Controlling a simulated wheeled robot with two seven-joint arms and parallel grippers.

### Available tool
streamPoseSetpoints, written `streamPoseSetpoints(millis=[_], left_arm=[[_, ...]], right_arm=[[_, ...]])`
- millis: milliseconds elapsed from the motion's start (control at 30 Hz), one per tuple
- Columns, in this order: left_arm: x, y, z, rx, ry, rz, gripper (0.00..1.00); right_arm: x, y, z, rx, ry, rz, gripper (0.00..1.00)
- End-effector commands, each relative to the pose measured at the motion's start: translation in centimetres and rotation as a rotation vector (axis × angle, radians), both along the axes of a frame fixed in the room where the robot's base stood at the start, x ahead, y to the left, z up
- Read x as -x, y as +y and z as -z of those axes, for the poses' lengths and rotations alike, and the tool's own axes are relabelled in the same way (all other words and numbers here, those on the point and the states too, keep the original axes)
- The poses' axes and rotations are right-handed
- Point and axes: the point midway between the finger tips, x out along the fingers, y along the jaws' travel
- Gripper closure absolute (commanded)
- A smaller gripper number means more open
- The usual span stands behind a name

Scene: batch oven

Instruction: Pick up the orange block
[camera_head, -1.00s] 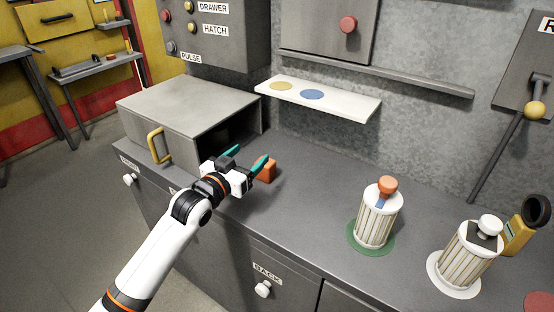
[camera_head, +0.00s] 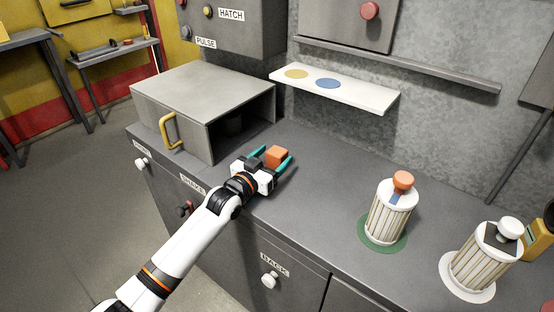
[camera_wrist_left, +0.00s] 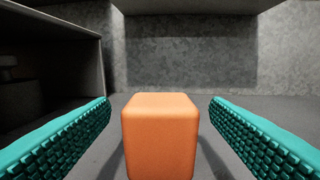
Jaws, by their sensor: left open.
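The orange block (camera_head: 276,156) sits on the grey counter, just right of the open metal box. In the left wrist view the block (camera_wrist_left: 160,138) stands upright between the two teal fingers, with a gap on each side. My left gripper (camera_head: 271,161) is open around the block, and its fingers do not touch it. The gripper body hides the block's near lower part in the head view. My right gripper is not in view.
The open oven box (camera_head: 204,95) with a yellow handle stands left of the gripper. A white shelf (camera_head: 352,94) with yellow and blue discs juts from the wall above. Two striped canisters (camera_head: 389,215) (camera_head: 480,262) stand to the right. Counter between block and canisters is clear.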

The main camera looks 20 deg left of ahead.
Motion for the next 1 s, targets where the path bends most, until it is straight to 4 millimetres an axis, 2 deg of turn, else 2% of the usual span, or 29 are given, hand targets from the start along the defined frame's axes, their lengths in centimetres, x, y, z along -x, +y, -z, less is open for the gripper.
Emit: streamPoseSetpoints(millis=[100, 200, 533, 867, 1000], left_arm=[[-2.1, -0.6, -0.1, 0.0, -0.001, 0.0, 0.29], [-3.1, -0.9, -0.1, 0.0, -0.001, 0.0, 0.29], [-3.7, -1.0, -0.1, -0.001, 0.0, 0.0, 0.31], [-3.6, -1.0, 0.0, -0.001, 0.0, 0.0, 0.85], [-3.6, -1.0, -0.1, -0.001, 0.0, 0.0, 0.87]], right_arm=[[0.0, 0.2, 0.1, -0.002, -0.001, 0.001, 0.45], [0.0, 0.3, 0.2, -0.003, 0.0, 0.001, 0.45], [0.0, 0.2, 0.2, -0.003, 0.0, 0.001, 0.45], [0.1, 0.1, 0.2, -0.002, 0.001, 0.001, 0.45], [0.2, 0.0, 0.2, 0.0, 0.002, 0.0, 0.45]])
